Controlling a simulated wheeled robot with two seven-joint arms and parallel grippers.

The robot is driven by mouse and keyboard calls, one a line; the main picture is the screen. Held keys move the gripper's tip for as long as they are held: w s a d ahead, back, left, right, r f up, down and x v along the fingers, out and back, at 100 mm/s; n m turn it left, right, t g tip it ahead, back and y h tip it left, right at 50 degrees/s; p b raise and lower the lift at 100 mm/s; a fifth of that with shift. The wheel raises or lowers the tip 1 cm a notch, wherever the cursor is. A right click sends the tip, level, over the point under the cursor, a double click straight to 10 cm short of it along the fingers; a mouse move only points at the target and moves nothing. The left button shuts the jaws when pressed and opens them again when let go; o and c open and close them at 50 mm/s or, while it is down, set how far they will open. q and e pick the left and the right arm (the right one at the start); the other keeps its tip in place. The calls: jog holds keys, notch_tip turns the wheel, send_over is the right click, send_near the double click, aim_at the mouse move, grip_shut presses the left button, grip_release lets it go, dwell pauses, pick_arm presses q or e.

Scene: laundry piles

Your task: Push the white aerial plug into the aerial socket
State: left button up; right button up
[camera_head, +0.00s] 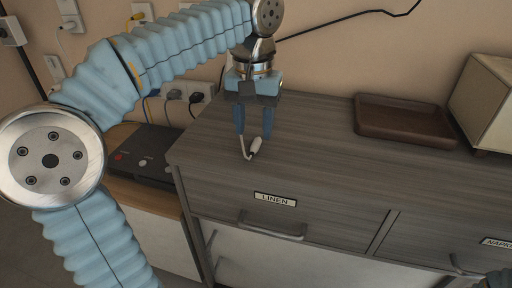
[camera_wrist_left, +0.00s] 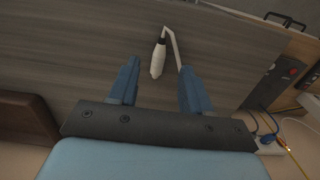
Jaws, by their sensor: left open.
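The white aerial plug (camera_head: 255,146) lies on the grey wood-grain top of the cabinet, near its front edge, with a short bent white cable (camera_head: 245,152). My left gripper (camera_head: 253,130) points down, open, just above and behind the plug. In the left wrist view the plug (camera_wrist_left: 158,58) shows between the two blue fingers, and I see no grip on it. Several wall plates are on the back wall, one with a white lead (camera_head: 68,24); I cannot tell which is the aerial socket.
A brown tray (camera_head: 402,134) and a cream box (camera_head: 488,100) stand at the right of the cabinet top. A black device (camera_head: 140,158) sits left of the cabinet, below a socket strip (camera_head: 190,95) with plugs. The cabinet top between gripper and tray is clear.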

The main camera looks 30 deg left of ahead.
aim_at(255, 145)
pick_arm(q)
notch_tip(255, 145, down, 4)
jog(key=shift+r+b, duration=0.1)
jog(key=shift+b, duration=0.2)
jog(key=shift+c, duration=0.2)
grip_shut()
